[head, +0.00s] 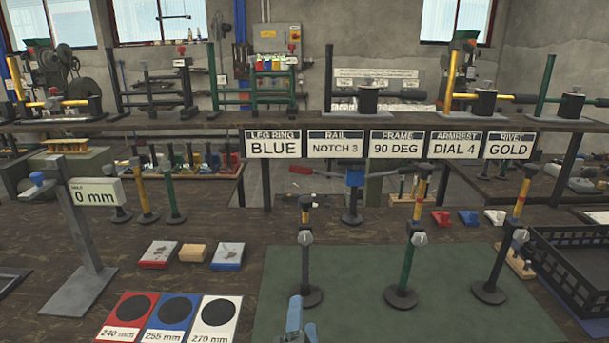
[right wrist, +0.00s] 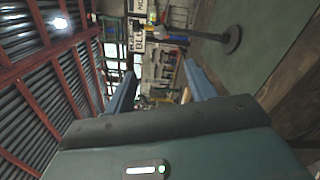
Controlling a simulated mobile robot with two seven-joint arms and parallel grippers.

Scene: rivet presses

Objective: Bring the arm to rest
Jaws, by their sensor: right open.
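My right gripper (head: 298,325) shows at the bottom middle of the head view, low over the front part of the green mat (head: 390,322). Its two blue fingers show apart in the right wrist view (right wrist: 161,88), with nothing between them. The right wrist view is turned on its side and shows one post with a round base (right wrist: 231,40) on the mat beyond the fingers. The rest of my right arm is hidden below the head view. My left gripper is in neither view.
Three posts with round bases stand on the mat: left (head: 306,255), middle (head: 406,262) and right (head: 503,253). A black crate (head: 570,255) stands at the right. Red, blue and white size cards (head: 172,318) lie left of the gripper. A grey stand (head: 80,235) holds a "0 mm" sign.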

